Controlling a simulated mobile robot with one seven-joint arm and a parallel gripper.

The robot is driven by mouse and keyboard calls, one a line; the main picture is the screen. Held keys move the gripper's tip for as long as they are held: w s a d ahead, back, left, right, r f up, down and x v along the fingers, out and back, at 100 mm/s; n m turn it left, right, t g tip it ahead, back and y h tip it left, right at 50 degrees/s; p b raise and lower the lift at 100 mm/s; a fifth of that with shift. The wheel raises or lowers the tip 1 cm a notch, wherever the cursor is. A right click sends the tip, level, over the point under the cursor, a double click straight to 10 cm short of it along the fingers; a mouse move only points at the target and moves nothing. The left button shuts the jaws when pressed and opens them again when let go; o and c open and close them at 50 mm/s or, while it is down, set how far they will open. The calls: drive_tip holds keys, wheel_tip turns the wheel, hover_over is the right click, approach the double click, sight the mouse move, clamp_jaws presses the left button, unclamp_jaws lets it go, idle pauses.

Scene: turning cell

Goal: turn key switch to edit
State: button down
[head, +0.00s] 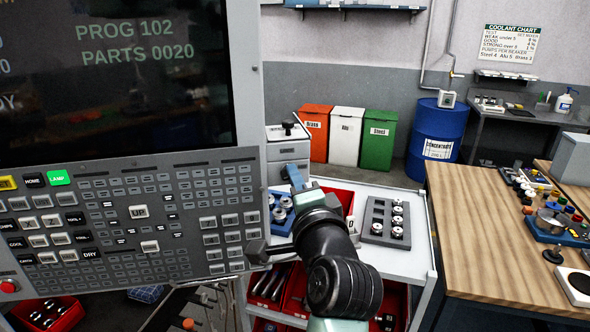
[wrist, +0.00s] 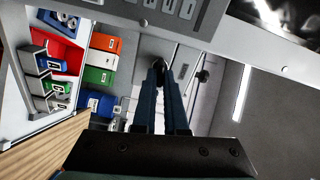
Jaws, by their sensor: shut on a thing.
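The control panel (head: 120,265) fills the left of the head view, with rows of grey keys under its dark screen (head: 100,80).
A white cart (head: 405,262) with red bins and a grey tray (head: 376,220) of metal parts stands right of the panel, below my arm. A wooden bench (head: 480,225) is further right. Orange, white and green bins (head: 378,140) and a blue drum (head: 437,130) line the back.

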drive_tip(key=shift+m+p, duration=0.45)
drive_tip(key=shift+m, duration=0.45)
drive_tip(key=c, duration=1)
unclamp_jaws()
drive_tip(key=shift+o, duration=0.2)
drive_tip(key=b+v, duration=0.4)
drive_tip(key=v, duration=0.9)
